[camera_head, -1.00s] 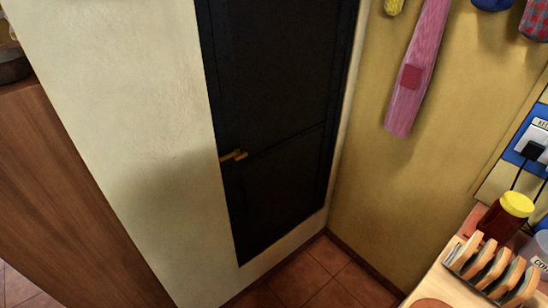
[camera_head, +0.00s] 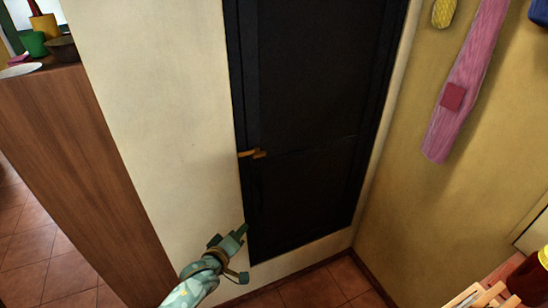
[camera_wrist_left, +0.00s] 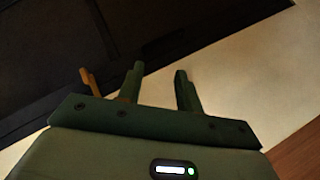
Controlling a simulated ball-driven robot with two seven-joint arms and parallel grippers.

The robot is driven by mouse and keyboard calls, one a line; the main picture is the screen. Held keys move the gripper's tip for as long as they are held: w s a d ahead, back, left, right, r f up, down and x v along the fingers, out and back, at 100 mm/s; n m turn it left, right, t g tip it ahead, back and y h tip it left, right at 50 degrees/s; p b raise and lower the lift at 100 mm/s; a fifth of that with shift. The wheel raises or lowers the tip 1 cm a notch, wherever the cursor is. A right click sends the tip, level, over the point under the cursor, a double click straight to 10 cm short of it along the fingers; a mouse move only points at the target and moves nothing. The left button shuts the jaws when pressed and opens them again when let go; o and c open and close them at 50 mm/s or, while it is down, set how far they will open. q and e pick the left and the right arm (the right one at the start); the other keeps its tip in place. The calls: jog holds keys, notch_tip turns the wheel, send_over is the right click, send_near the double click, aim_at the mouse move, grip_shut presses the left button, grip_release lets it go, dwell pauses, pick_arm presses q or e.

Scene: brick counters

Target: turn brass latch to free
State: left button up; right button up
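The brass latch (camera_head: 252,153) lies roughly level across the left edge of the dark door (camera_head: 310,110) in the head view. My left gripper (camera_head: 231,234) is in front of the pale wall, below the latch in the picture and apart from it. In the left wrist view, the two green fingers (camera_wrist_left: 159,74) stand apart with nothing between them. The latch (camera_wrist_left: 89,82) shows just left of the fingers there, its lower part hidden behind the gripper. My right gripper is not in view.
The pale wall (camera_head: 160,110) is left of the door, with a brown wooden counter side (camera_head: 75,170) further left. A yellow wall (camera_head: 430,200) with a hanging pink cloth (camera_head: 465,80) is on the right. Tiled floor (camera_head: 320,285) lies below.

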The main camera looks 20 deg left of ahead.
aim_at(258, 157)
pick_arm(q)
jog(key=w+a+r+n+t, duration=0.1)
jog(key=w+r+n+t, duration=0.15)
jog(key=r, duration=0.45)
jog(key=w+r+n+t, duration=0.15)
jog(key=r+n, duration=0.25)
jog(key=r, duration=0.4)
jog(key=w+b, duration=0.1)
jog(key=w, duration=0.4)
jog(key=w+b, duration=0.2)
jog(key=w, duration=0.3)
jog(key=w+a+b, duration=0.1)
jog(key=w+b, duration=0.1)
jog(key=w, duration=0.3)
jog(key=shift+w+a+f, duration=0.1)
jog(key=shift+f, duration=0.3)
jog(key=shift+w+r, duration=0.1)
jog(key=shift+w, duration=0.35)
grip_shut()
